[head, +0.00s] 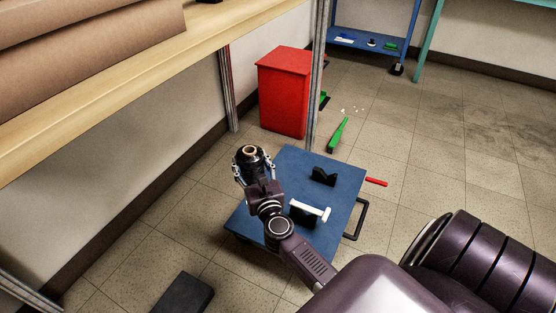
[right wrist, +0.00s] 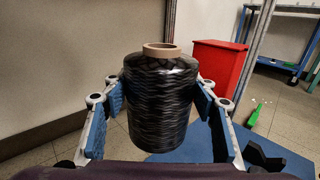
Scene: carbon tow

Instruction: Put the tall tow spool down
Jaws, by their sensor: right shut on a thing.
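The tall tow spool (right wrist: 160,100) is black, with a tan core showing at its top, and stands upright between the blue pads of my right gripper (right wrist: 160,105). In the head view the spool (head: 252,157) is at the far left edge of a low blue platform (head: 295,168). My right gripper (head: 253,172) is shut on it. Its underside is hidden in the head view. In the right wrist view the spool's bottom shows in front of floor and the blue platform (right wrist: 190,152); I cannot tell the gap below. My left gripper is not in view.
Black cradles (head: 323,176) and a white T-shaped piece (head: 312,209) are on the platform. A red cabinet (head: 284,95) and a shelf post (head: 317,75) stand behind. A green brush (head: 338,135) and red bar (head: 376,182) lie on the floor. A wooden shelf (head: 150,65) overhangs the left.

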